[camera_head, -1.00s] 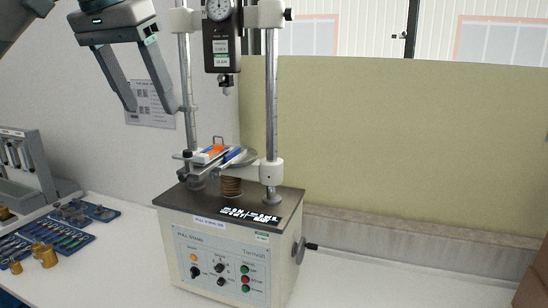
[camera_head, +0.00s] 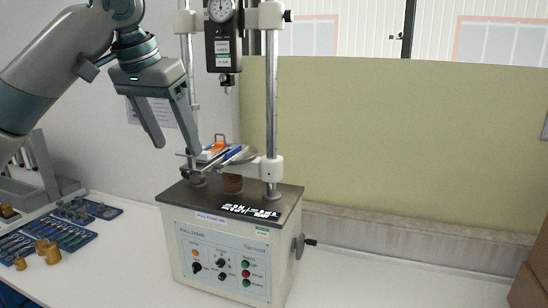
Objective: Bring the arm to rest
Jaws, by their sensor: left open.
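My left gripper (camera_head: 176,146) hangs from my left arm (camera_head: 62,62) in the upper left of the head view. Its two fingers point down, are spread apart, and nothing is between them. The fingertips are in front of and to the left of the pull stand (camera_head: 236,246), near its left column and a little above the tray on it. I cannot tell whether the right fingertip touches anything. My right gripper is not in view.
A dial gauge (camera_head: 222,10) hangs above. Blue tool trays (camera_head: 52,234) and brass weights (camera_head: 48,252) lie at left. Brown boxes (camera_head: 530,275) stand at right. The bench right of the stand is clear.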

